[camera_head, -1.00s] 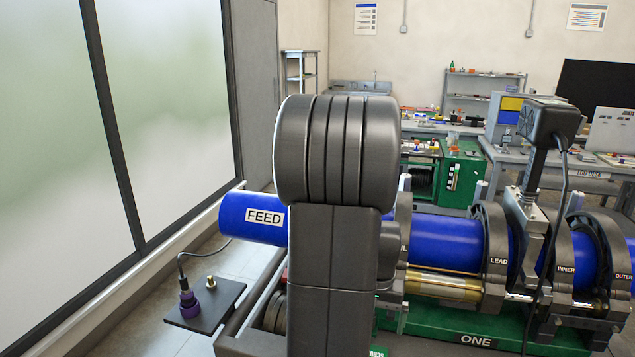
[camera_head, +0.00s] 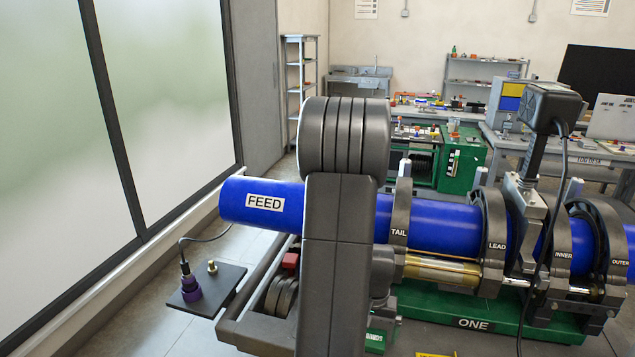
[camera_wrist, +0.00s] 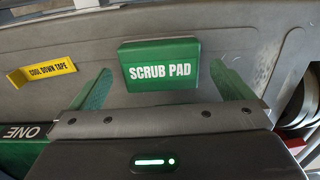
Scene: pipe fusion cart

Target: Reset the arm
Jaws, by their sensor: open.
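My gripper (camera_wrist: 160,67) is open in the wrist view, its two green-tinted fingers spread apart. A green scrub pad block (camera_wrist: 160,66) with white lettering lies on a grey surface beyond and between the fingertips. I see no finger closed on it. A small green block (camera_head: 376,340) shows low beside my arm there.
A blue pipe marked FEED (camera_head: 265,204) runs behind my arm through dark clamps, including LEAD (camera_head: 493,240). A purple-based plug (camera_head: 190,285) stands on a side plate. Workbenches stand behind.

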